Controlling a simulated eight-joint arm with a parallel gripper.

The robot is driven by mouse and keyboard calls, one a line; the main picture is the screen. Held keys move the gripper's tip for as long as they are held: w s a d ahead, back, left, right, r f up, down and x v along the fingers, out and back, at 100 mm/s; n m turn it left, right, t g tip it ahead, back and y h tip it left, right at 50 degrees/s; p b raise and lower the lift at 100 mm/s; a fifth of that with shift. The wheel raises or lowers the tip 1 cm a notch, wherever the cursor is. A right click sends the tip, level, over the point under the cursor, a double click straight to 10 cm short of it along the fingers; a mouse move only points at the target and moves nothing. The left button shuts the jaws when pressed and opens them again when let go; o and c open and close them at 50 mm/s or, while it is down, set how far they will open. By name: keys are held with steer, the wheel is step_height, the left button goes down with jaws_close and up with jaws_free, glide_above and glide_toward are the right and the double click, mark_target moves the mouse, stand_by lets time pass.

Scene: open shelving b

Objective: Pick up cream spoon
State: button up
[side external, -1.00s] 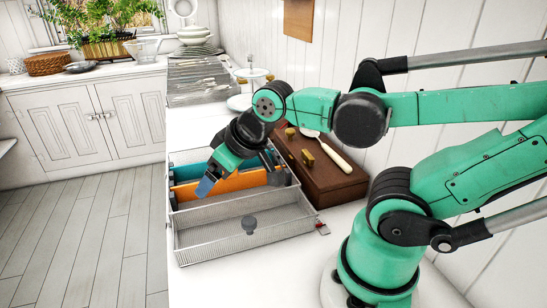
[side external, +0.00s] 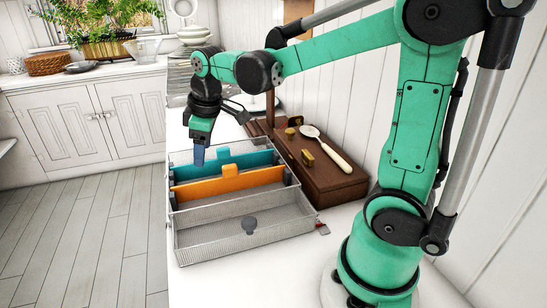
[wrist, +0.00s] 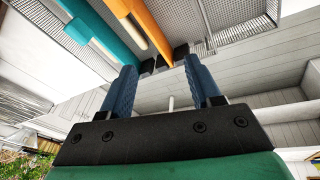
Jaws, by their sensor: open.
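The cream spoon (side external: 337,158) has a cream handle and a pale bowl. In the side view it lies on top of a brown wooden box, its bowl toward the back and its handle toward the front right. My gripper (side external: 198,156) is to its left, over the left back part of a wire mesh organizer, pointing down and apart from the spoon. In the wrist view my gripper (wrist: 160,72) has its two blue fingers spread with nothing between them. The spoon cannot be made out clearly there.
The mesh organizer (side external: 245,241) holds a teal divider (side external: 247,161) and an orange divider (side external: 200,188). Small brass-coloured pieces (side external: 307,157) sit on the wooden box (side external: 333,187) beside the spoon. A white wall stands close on the right. Dishes (side external: 193,36) stand at the back.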

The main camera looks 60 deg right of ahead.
steer(key=w+d+f+n+g, duration=0.1)
steer(key=d+f, duration=0.1)
steer(key=w+d+f+n+g, duration=0.1)
steer(key=w+d+f, duration=0.1)
steer(key=w+d+f+n+g, duration=0.1)
steer(key=d+f, duration=0.1)
steer(key=shift+w+f+n+y, duration=0.25)
steer(key=shift+n+y, duration=0.05)
steer(key=shift+n, duration=0.1)
steer(key=shift+d+f, duration=0.2)
steer(key=shift+f, duration=2.85)
jaws_close()
